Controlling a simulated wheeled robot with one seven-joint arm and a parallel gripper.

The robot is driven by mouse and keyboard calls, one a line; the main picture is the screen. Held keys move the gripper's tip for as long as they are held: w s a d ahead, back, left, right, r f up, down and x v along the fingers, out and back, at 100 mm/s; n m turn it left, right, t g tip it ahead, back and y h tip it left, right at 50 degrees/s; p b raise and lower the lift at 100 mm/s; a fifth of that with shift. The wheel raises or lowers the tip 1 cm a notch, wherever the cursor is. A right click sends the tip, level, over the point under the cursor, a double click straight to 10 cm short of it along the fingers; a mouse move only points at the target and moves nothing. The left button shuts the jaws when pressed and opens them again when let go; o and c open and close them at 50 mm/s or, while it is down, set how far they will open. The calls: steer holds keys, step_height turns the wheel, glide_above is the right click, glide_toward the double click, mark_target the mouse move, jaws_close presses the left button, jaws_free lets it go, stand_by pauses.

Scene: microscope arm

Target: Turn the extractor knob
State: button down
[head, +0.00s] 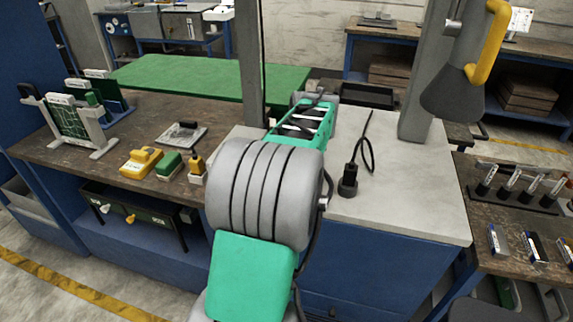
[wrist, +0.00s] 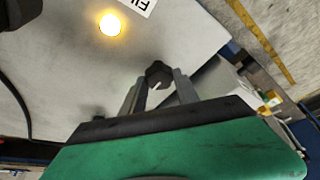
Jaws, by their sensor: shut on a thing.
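The extractor knob (wrist: 157,73) is a dark, faceted knob with a small white mark, on a pale grey panel (wrist: 75,50) in the wrist view. My gripper (wrist: 158,86) has its two grey fingers on either side of the knob and is shut on it. A round lamp (wrist: 110,25) glows yellow on the panel near a white label (wrist: 139,5) with black letters, partly cut off. In the head view my own arm covers the middle, and the knob and my fingertips are hidden.
A grey hood (head: 452,95) with a yellow handle (head: 488,42) hangs at upper right. A black device with a cable (head: 348,180) stands on the grey bench top (head: 410,200). A yellow meter (head: 141,161) and racks are on the left bench. A tube rack (head: 515,192) is at right.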

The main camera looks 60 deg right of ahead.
stand_by(0.3)
steer(key=c, duration=0.9)
jaws_free()
steer(key=shift+r, duration=0.15)
steer(key=v, duration=0.7)
steer(key=shift+r, duration=0.3)
steer(key=shift+a, duration=0.15)
